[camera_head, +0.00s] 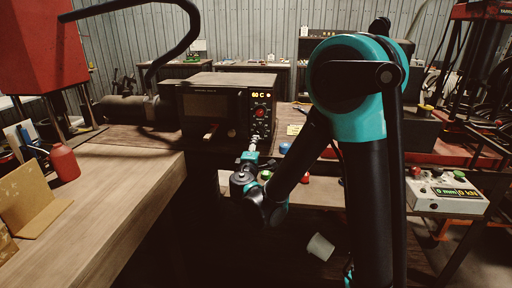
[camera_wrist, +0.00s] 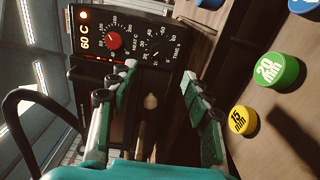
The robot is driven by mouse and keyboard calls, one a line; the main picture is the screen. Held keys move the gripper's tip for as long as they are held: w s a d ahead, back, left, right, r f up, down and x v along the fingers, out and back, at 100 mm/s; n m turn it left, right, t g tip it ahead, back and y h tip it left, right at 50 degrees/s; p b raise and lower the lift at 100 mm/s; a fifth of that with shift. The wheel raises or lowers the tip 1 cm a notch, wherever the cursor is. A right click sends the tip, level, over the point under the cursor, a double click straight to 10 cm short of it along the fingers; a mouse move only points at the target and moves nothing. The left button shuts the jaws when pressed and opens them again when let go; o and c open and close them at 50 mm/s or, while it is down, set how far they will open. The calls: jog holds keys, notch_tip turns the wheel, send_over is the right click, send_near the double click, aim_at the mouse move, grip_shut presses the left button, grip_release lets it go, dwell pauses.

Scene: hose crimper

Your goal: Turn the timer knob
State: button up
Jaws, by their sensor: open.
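The crimper's oven-like control box (camera_head: 215,80) stands on the bench, with an orange display reading 60 C. A red knob (camera_head: 260,113) sits below the display in the head view; in the wrist view this red knob (camera_wrist: 115,41) has a heat scale round it. Beside it is the time dial (camera_wrist: 157,44), marked TIME S; its knob is dark and hard to make out. My gripper (camera_wrist: 160,97) is open, its two green-padded fingers apart and nothing held between them. In the head view my gripper (camera_head: 251,148) is just below and in front of the panel.
A red bottle (camera_head: 64,163) stands on the left bench (camera_head: 130,190).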

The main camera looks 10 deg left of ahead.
jog(key=n, duration=0.1)
send_near(259, 133)
jog(key=w, duration=0.9)
jog(key=shift+d, duration=0.2)
dwell(0.4)
grip_shut()
dwell(0.3)
